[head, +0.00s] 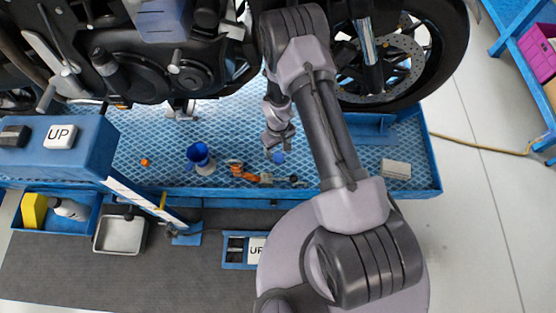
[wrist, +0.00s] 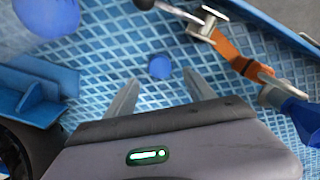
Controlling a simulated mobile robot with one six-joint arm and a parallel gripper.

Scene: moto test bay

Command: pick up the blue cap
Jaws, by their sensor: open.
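The blue cap (wrist: 160,67) is a small round disc on the blue diamond-grid deck (wrist: 105,45). In the wrist view it lies just beyond the fingertips, roughly centred between them. My gripper (wrist: 161,78) is open and empty, with a finger on each side below the cap. In the head view, the cap (head: 278,157) shows just below my gripper (head: 277,142). I cannot tell the exact height of the fingers above the deck.
An orange strap with metal ends (wrist: 232,52) lies right of the cap; it also shows in the head view (head: 236,168). A blue cup (head: 199,153) stands to the left. The motorcycle wheel (head: 405,60) is behind. The deck has a raised front edge (head: 330,197).

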